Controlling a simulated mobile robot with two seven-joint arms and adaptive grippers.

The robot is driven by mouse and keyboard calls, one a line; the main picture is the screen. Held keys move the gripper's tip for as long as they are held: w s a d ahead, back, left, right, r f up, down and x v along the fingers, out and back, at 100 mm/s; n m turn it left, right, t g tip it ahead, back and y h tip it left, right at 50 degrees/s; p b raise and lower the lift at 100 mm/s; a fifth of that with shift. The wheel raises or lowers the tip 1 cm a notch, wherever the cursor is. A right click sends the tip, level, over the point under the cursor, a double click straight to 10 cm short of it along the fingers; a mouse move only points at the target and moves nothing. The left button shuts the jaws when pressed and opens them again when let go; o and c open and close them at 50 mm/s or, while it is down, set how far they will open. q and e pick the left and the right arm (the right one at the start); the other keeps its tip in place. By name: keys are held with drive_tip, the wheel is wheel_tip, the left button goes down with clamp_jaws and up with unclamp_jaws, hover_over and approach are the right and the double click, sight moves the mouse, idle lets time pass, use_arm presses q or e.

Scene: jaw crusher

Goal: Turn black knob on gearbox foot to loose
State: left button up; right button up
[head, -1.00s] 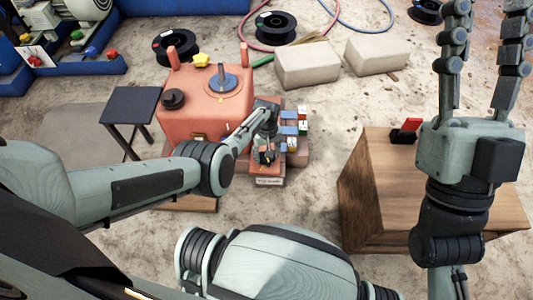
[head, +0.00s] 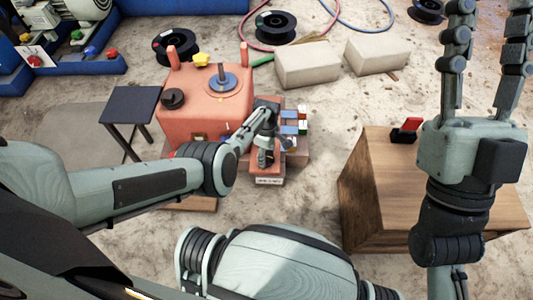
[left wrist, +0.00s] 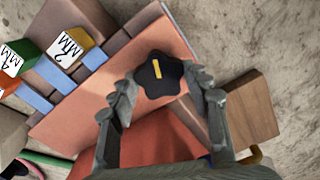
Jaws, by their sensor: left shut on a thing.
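The black knob (left wrist: 158,75) is lobed, with a yellow mark on top, and sits on the reddish gearbox foot (left wrist: 80,115) in the left wrist view. My left gripper (left wrist: 161,84) has a finger on each side of the knob and is shut on it. In the head view, my left gripper (head: 266,150) points down over the foot and largely hides the knob. My right gripper (head: 487,12) is raised at the right, fingers up and spread, empty.
The orange gearbox housing (head: 195,122) stands left of my left gripper. Numbered blocks (left wrist: 70,45) and blue strips (left wrist: 63,79) lie beside the foot. A wooden box (head: 385,190) stands at right. Pale blocks (head: 307,66) lie behind, with bare ground between.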

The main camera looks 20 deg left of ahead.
use_arm(q)
drive_tip(key=shift+n, duration=0.4)
drive_tip(key=o, duration=1.2)
drive_tip(key=shift+c, duration=0.2)
wheel_tip(320, 180, up, 12)
idle(0.3)
